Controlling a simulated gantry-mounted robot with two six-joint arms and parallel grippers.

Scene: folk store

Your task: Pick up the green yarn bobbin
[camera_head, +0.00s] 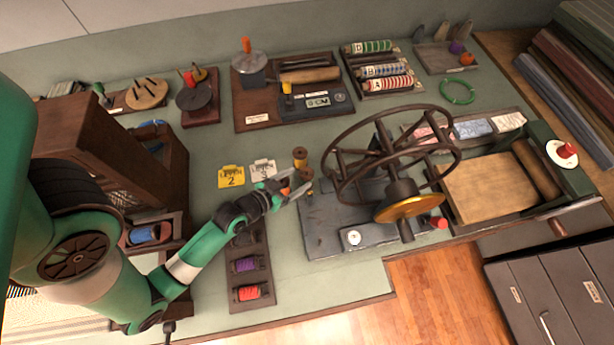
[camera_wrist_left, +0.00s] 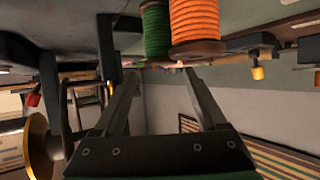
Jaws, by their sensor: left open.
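The green yarn bobbin (camera_wrist_left: 155,32) shows in the left wrist view, just past my fingertips. It stands beside a larger-looking orange yarn bobbin (camera_wrist_left: 195,25) that partly overlaps it. I cannot pick out the green bobbin in the head view, where my gripper covers part of that spot. My left gripper (camera_head: 297,182) is open, its fingers at the bobbins between the cards and the wheel machine; it also shows in the left wrist view (camera_wrist_left: 158,76). No bobbin is visibly clamped. My right gripper is not in view.
A large spoked wheel machine (camera_head: 318,222) stands just right of the gripper. A wooden spool (camera_head: 300,154) stands close behind it. A yellow card (camera_head: 231,177) and a white card (camera_head: 263,170) lie to the left. A tray of coloured spools (camera_head: 249,281) lies in front.

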